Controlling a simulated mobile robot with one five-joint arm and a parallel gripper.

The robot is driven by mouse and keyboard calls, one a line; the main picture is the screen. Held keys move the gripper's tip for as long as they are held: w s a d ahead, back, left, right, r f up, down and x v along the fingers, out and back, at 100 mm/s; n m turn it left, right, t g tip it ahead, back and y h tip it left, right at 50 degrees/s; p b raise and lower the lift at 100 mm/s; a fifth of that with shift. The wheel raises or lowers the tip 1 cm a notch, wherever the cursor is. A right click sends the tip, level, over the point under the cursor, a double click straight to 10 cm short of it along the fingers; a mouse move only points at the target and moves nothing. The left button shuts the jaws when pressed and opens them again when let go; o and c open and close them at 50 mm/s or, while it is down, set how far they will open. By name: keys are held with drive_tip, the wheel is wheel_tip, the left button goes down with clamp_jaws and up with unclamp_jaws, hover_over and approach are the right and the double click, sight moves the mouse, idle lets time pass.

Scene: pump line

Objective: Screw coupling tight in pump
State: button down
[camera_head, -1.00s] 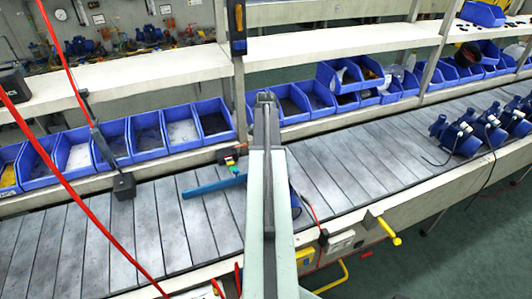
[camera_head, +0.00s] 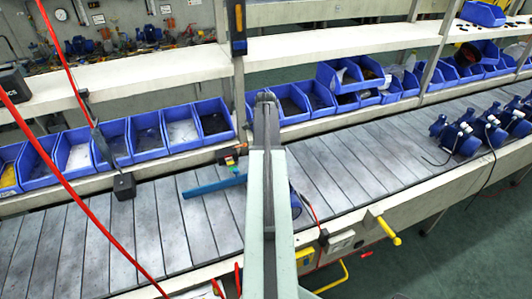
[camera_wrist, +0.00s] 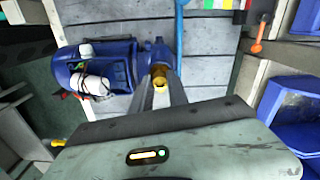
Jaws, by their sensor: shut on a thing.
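The blue pump (camera_wrist: 105,72) lies on the slatted conveyor in the wrist view, with its rounded blue head toward the picture's middle. The brass-coloured coupling (camera_wrist: 160,76) is at the edge of that head. My gripper (camera_wrist: 161,90) is shut on the coupling, its two grey fingers on either side of it. The coupling is up against the pump head; whether its thread is engaged I cannot tell. In the head view my arm hides the coupling and fingers, and only a small blue part of the pump (camera_head: 295,203) shows beside it.
A blue bar (camera_head: 213,186) lies on the conveyor (camera_head: 345,160) left of my arm. Blue bins (camera_head: 146,137) line the back edge. Several more pumps (camera_head: 460,133) stand at the right. Red hoses hang at the left. A yellow handle (camera_head: 389,231) juts from the front edge.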

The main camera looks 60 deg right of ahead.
drive_tip(key=c, duration=1)
unclamp_jaws()
drive_tip(key=shift+o, duration=0.2)
drive_tip(key=shift+r, duration=0.1)
wheel_tip(320, 180, up, 6)
drive_tip(key=p, duration=0.6)
wheel_tip(320, 180, up, 8)
drive_tip(key=p, duration=0.8)
